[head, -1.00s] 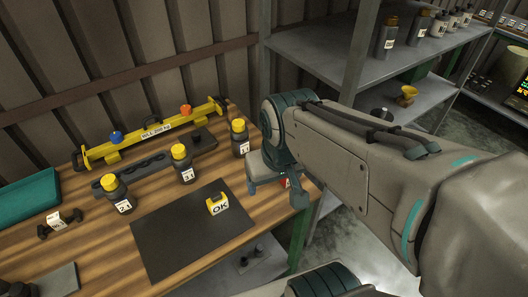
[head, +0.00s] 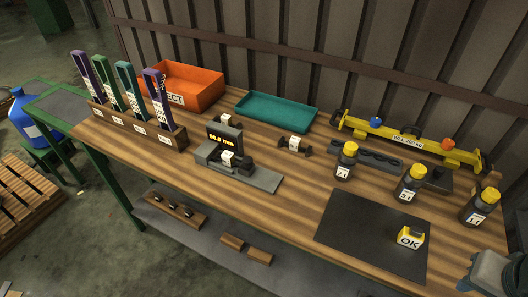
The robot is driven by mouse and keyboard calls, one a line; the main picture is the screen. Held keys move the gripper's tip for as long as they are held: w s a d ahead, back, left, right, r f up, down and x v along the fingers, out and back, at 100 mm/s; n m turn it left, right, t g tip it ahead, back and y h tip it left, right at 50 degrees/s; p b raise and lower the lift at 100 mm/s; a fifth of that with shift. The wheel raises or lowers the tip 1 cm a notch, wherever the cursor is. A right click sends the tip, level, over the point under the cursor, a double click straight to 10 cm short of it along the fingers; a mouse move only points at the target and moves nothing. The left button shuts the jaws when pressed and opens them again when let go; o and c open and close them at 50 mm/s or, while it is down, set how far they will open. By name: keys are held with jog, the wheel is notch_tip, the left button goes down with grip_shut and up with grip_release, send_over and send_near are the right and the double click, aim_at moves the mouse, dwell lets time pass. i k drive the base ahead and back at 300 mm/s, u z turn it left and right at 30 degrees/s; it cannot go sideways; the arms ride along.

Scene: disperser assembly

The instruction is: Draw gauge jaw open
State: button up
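The gauge (head: 262,179) stands on the wooden bench, left of centre in the head view. It has a grey base and a dark display (head: 225,138) with a yellow reading that looks like 60.0 mm. A dark jaw block (head: 245,165) sits on the base, close beside a small white-labelled piece (head: 228,159). I cannot tell whether the jaw touches that piece. My gripper (head: 488,273) is at the bottom right corner, partly cut off and far from the gauge. Its fingers are not clear, so I cannot tell if it is open.
A dumbbell-like part (head: 294,145) lies right of the gauge. Behind are an orange bin (head: 190,88) and a teal tray (head: 275,110). A rack (head: 140,128) with coloured tools stands left. Several yellow-capped bottles and a black mat (head: 350,238) with an OK block (head: 411,238) lie right.

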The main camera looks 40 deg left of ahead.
aim_at(249, 167)
jog(key=u, duration=0.55)
jog(key=k, duration=1.15)
jog(key=u, duration=1)
jog(key=i, duration=1.25)
jog(key=z, duration=1.15)
jog(key=i, duration=0.25)
jog(key=u, duration=1.15)
